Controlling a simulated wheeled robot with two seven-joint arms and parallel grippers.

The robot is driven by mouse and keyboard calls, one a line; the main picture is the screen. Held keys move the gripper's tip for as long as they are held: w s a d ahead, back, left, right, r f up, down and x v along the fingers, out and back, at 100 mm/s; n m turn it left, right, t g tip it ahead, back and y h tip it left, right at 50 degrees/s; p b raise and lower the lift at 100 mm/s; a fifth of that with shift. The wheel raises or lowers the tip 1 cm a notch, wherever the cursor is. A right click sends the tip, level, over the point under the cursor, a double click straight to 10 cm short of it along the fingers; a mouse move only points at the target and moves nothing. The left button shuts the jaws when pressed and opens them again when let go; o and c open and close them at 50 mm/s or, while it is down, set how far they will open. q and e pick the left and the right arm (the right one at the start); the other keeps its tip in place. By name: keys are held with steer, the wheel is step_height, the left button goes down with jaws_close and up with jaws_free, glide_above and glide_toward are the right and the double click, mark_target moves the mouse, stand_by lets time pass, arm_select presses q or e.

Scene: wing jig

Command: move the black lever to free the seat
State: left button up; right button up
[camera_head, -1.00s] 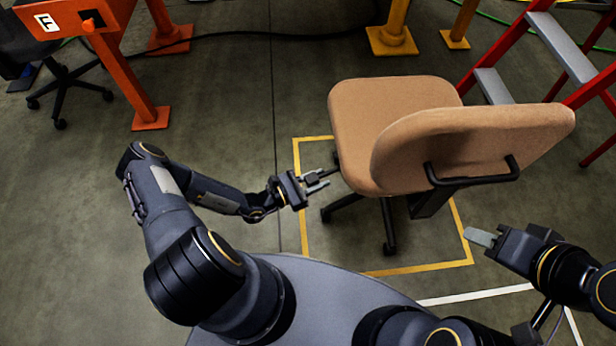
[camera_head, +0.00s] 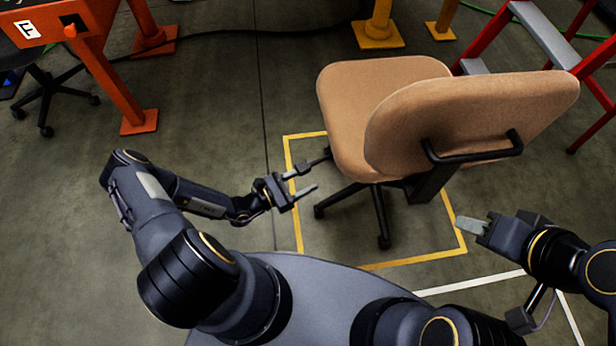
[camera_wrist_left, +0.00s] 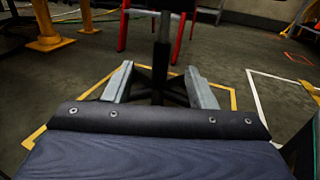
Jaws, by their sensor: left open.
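The office chair (camera_head: 385,95) has a tan seat and backrest, and its black base stands inside a yellow floor outline. A short black lever (camera_head: 322,158) sticks out from under the left side of the seat. My left gripper (camera_head: 312,177) is open beside it, with its upper finger close to the lever's end; I cannot tell whether they touch. In the left wrist view, the open fingers (camera_wrist_left: 160,68) point at the chair's black column (camera_wrist_left: 162,50) and base, with nothing held. My right gripper (camera_head: 474,226) is right of the chair; its finger gap is hidden.
A red step ladder (camera_head: 545,45) stands behind the chair at right. An orange frame (camera_head: 105,75) and another black chair base (camera_head: 50,95) are at left. Yellow posts (camera_head: 378,30) stand at the back.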

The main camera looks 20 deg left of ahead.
arm_select(q)
steer(key=v, duration=0.6)
steer(key=shift+p, duration=0.45)
step_height(320, 180, up, 22)
steer(key=s+a+m+g+y, duration=0.1)
steer(key=s+m+g, duration=0.1)
steer(key=m+g, duration=1.15)
steer(key=s+a+r+m+t+y, duration=0.1)
steer(key=s+r+m+t+y, duration=0.65)
steer(key=s+r+m, duration=0.5)
step_height(320, 180, up, 32)
steer(key=n+p, duration=0.1)
steer(key=p, duration=2.8)
steer(key=shift+s+a+g+y, duration=0.2)
steer(key=shift+s+g+y, duration=0.1)
steer(key=shift+s+y, duration=0.15)
